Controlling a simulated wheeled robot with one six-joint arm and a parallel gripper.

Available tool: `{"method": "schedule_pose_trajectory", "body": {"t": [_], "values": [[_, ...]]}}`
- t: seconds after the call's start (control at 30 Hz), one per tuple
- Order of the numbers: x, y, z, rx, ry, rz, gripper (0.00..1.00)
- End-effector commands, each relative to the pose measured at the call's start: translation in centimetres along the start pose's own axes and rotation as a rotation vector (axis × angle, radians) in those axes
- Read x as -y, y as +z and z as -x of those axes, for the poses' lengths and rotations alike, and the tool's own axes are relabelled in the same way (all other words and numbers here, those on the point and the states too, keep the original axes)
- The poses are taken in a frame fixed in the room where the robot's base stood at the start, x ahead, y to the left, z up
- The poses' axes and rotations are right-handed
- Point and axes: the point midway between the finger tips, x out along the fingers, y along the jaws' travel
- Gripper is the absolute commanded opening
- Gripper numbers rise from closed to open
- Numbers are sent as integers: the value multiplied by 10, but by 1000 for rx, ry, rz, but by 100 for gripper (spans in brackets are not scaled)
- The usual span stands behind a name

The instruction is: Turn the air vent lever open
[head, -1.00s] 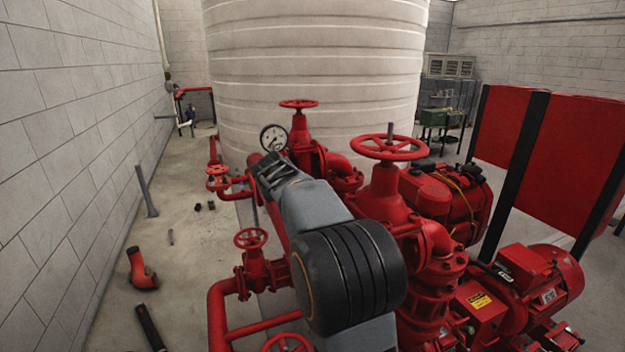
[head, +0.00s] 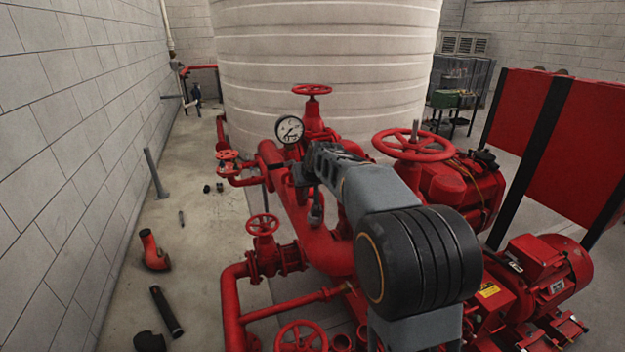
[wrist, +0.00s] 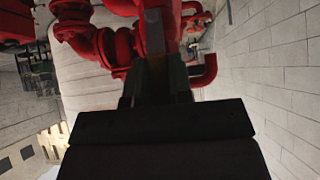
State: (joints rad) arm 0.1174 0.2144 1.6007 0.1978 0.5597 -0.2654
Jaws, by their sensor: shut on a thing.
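My gripper (wrist: 157,80) shows in the wrist view, its dark fingers close together around a grey, flat bar that looks like the air vent lever (wrist: 153,32). The bar stands out beyond the fingertips in front of red pipework. In the head view my gripper (head: 299,172) is at the red pipe just below the pressure gauge. My own wrist hides much of it, and the lever cannot be made out there. The lever's pivot and exact angle are hidden.
A white-faced pressure gauge (head: 289,129) stands close to my gripper. Red handwheels (head: 413,145) and valves surround the arm. A large pale tank (head: 320,70) is behind. Loose parts, including a black tube (head: 166,311), lie on the floor left of the pipes.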

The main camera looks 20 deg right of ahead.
Motion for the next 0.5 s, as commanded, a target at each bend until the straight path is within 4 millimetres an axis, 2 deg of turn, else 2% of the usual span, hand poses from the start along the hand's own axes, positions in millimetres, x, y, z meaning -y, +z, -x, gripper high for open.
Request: {"method": "schedule_pose_trajectory", "body": {"t": [0.03,0.27,0.3,0.5], "values": [[-2,-7,5,-21,4,-5,0],[-2,-7,5,-21,4,-7,0],[-2,-7,5,-21,4,-8,22],[-1,-4,3,-14,3,-6,41]]}}
